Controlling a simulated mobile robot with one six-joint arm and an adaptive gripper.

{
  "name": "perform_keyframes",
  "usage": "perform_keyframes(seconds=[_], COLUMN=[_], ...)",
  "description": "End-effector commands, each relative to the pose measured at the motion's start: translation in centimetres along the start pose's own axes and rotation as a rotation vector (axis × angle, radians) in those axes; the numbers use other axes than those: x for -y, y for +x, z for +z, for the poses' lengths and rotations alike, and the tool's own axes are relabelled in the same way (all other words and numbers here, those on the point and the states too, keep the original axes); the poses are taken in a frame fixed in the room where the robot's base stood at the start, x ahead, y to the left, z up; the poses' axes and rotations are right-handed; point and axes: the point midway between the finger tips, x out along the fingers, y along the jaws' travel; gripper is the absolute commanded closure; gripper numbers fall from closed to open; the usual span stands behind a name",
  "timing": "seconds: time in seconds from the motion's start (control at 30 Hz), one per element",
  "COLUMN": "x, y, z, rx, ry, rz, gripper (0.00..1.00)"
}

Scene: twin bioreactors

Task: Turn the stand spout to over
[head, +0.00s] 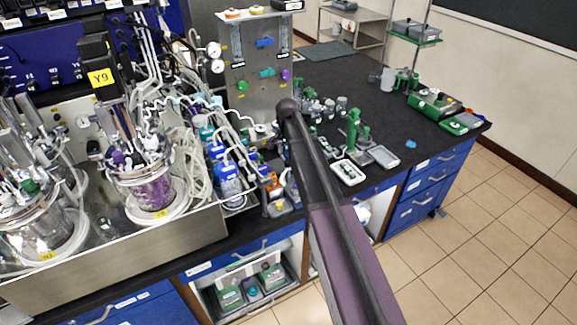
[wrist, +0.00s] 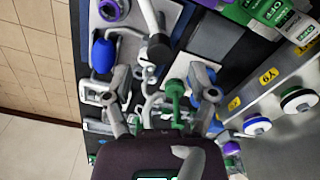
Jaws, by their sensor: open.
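My gripper (wrist: 161,84) is open in the wrist view, one finger on each side of a cluster of small fittings. Between the fingers are a pale curved tube (wrist: 150,88) and a green fitting (wrist: 175,98); I cannot tell whether either finger touches them. A grey arm with a dark knob (wrist: 158,47) lies just beyond the fingertips. I cannot tell for sure which of these is the stand spout. In the head view my arm crosses the bench front, and my gripper is not clearly seen there.
A metal panel (head: 257,70) with coloured valves stands behind my arm. Glass reactor vessels (head: 143,175) and blue-capped bottles (head: 228,172) are at left. A green stand (head: 352,130) and white tray (head: 348,172) are at right. In the wrist view a blue bulb (wrist: 102,55) is close by.

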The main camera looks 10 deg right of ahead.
Motion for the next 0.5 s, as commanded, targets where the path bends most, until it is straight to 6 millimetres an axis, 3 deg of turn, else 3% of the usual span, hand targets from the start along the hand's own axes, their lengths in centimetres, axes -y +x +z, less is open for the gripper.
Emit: perform_keyframes(seconds=[0.2, 0.5], x=[0.0, 0.0], y=[2.1, 3.7], z=[0.0, 0.0], rx=[0.000, 0.000], ry=[0.000, 0.000], rz=[0.000, 0.000], gripper=[0.27, 0.27])
